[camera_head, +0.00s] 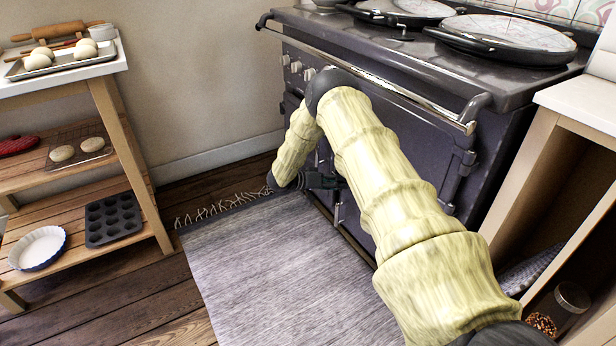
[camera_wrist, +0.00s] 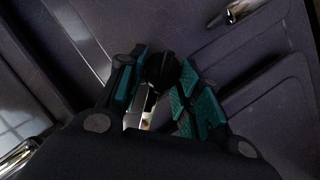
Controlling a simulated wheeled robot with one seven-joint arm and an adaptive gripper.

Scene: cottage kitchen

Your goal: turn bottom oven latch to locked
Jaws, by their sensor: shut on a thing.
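The dark range oven (camera_head: 410,145) stands at the back, with doors on its front and a long chrome rail along its top edge. My gripper (camera_head: 330,181) is low at the oven front. In the wrist view my gripper (camera_wrist: 158,92) has its two teal-padded fingers closed around a black latch knob (camera_wrist: 162,68). A bright metal piece shows just below the knob, between the fingers. My arm hides much of the oven front in the head view, and the latch cannot be made out there. Whether the latch is at locked cannot be told.
A grey fringed rug (camera_head: 270,270) lies on the wood floor before the oven. A wooden shelf rack (camera_head: 130,150) with baking things stands at the left. An open wooden cabinet (camera_head: 545,150) holding a glass jar (camera_head: 560,308) is at the right.

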